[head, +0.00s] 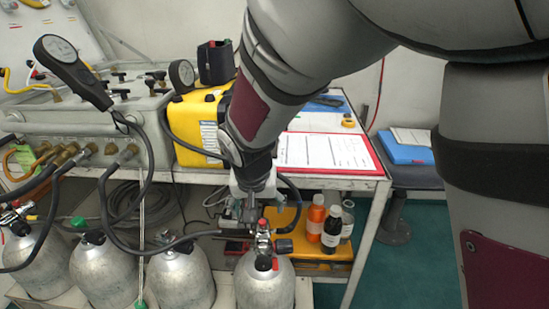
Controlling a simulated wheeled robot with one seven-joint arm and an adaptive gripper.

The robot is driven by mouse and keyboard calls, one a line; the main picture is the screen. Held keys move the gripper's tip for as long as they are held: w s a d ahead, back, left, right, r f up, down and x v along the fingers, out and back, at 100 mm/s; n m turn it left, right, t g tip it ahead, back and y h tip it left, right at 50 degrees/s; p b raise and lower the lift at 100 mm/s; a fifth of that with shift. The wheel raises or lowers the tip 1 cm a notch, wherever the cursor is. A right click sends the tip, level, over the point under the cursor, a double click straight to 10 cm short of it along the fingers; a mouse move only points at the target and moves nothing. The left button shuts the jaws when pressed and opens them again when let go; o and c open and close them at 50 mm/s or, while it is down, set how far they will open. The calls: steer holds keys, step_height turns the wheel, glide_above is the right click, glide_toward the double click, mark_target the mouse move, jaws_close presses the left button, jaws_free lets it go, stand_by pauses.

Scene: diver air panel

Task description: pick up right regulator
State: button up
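The right regulator (263,240) sits on top of the rightmost silver cylinder (263,280). It has metal parts, red bits at its top and lower side, and a dark knob to its right. A black hose runs from it to the left. My gripper (250,216) points down just above and slightly left of the regulator, under the front edge of the table. Its fingertips are small and overlap the regulator in the head view. I cannot tell whether they touch it, or whether they are open or shut.
Several more silver cylinders (104,268) with black hoses stand to the left. The grey air panel (85,115) and a yellow case (197,125) are on the table above. Bottles (330,230) stand on a yellow box (318,264) close right. Green floor lies farther right.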

mark_target(260, 224)
steer(key=x, duration=0.2)
steer(key=b+x, duration=0.1)
steer(key=x, duration=0.2)
steer(key=a+b+x, duration=0.1)
steer(key=x, duration=0.2)
steer(key=shift+f, duration=0.3)
steer(key=shift+w+d+b+x, duration=0.2)
steer(key=shift+b+x, duration=0.4)
steer(key=shift+x, duration=0.85)
steer(key=shift+w+d+b+x, duration=0.15)
steer(key=shift+b+x, duration=0.45)
steer(key=shift+x, duration=0.8)
steer(key=shift+s+r, duration=0.1)
steer(key=shift+r, duration=0.1)
steer(key=c, duration=1.6)
step_height(260, 224, up, 10)
steer(key=p, duration=0.2)
steer(key=shift+p, duration=0.4)
